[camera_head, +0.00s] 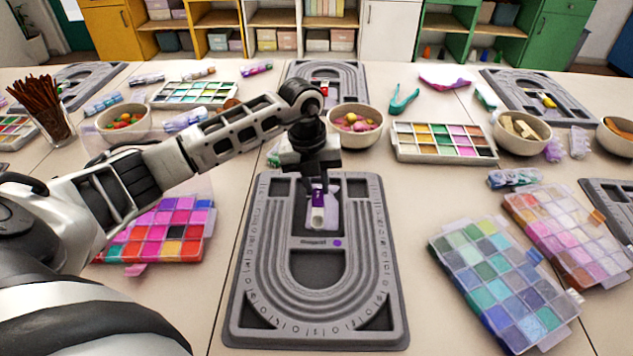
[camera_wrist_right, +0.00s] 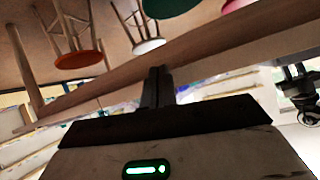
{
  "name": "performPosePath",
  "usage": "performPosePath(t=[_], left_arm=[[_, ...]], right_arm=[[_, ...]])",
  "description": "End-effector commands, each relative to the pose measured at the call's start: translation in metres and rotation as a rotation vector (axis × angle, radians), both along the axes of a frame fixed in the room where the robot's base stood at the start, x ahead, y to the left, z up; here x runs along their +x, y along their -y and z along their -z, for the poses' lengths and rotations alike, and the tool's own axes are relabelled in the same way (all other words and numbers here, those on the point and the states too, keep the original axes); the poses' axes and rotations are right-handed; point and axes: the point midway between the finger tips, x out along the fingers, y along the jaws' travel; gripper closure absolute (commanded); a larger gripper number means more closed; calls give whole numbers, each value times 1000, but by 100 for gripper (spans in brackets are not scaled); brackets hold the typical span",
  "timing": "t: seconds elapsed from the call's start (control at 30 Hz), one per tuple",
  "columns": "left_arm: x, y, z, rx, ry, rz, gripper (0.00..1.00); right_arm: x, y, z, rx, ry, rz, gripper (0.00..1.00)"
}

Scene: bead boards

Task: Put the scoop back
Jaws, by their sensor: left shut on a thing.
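The scoop (camera_head: 318,215), a small purple and pale piece, hangs at the fingertips of my left gripper (camera_head: 317,182). That gripper is shut on it, over the upper middle of the grey bead board (camera_head: 243,290). Whether the scoop touches the board I cannot tell. A pale clear patch lies behind it in the board's upper recess. The gripper hides the scoop's upper end. My right gripper (camera_wrist_right: 157,85) shows only in the right wrist view, its dark fingers together with nothing seen between them.
A bowl of beads (camera_head: 355,127) and a paint-like bead tray (camera_head: 443,143) stand beyond the board. Clear bead boxes lie left (camera_head: 160,230) and right (camera_head: 500,280). The table beside the board's right edge is bare.

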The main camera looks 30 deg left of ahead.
Motion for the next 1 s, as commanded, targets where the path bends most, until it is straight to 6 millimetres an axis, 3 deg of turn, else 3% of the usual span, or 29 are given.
performPosePath(t=[0.77,0.8,0.83,1.0], left_arm=[[0,0,15,0,1,0,100],[0,0,15,0,1,0,69],[0,0,15,0,1,0,60],[0,0,15,0,1,0,58]], right_arm=[[-4,-1,4,12,-4,1,100],[-4,-1,3,12,-4,0,100],[-4,-1,3,12,-3,1,100],[-4,-1,3,12,-4,1,100]])
